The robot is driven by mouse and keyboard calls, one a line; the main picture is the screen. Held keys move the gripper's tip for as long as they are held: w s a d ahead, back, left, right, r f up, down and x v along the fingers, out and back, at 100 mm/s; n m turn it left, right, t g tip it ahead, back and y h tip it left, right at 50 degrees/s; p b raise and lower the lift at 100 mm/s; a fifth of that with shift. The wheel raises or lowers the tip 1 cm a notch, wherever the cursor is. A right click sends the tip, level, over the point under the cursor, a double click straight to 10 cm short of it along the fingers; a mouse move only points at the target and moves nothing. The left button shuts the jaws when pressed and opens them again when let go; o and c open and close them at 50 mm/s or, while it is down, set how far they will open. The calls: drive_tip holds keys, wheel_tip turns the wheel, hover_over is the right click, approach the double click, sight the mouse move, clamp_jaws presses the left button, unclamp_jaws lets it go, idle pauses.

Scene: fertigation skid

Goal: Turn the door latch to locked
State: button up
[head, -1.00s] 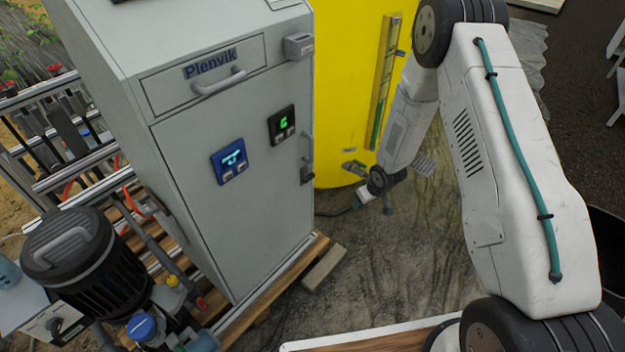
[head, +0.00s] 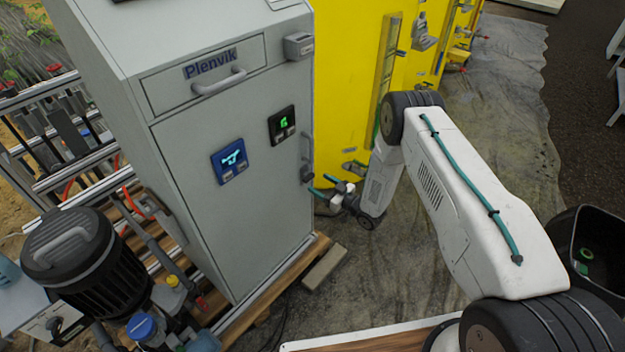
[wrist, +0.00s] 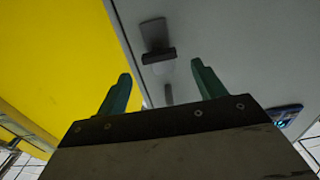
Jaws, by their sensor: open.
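The door latch (head: 306,174) is a small dark fitting on the right edge of the grey cabinet door (head: 215,220), just below the door's grey handle (head: 307,146). In the wrist view it shows as a dark block with a crossbar (wrist: 158,54), ahead of the fingers. My gripper (head: 322,184) is open beside the latch, with its green fingers pointing toward the door. In the wrist view my gripper (wrist: 160,86) has its fingers apart with nothing between the tips. I cannot tell the exact gap to the latch.
A lit blue display (head: 230,160) and a dark green-lit panel (head: 282,125) sit on the door. A wooden block (head: 325,266) lies at the pallet's edge. The floor to the right is largely open.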

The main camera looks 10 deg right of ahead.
sight(311, 178)
drive_tip(key=x, duration=0.4)
drive_tip(key=shift+w+a, duration=0.25)
drive_tip(key=shift+w, duration=0.1)
drive_tip(key=shift+c, duration=0.3)
drive_tip(key=c, duration=0.9)
drive_tip(key=shift+c, duration=0.2)
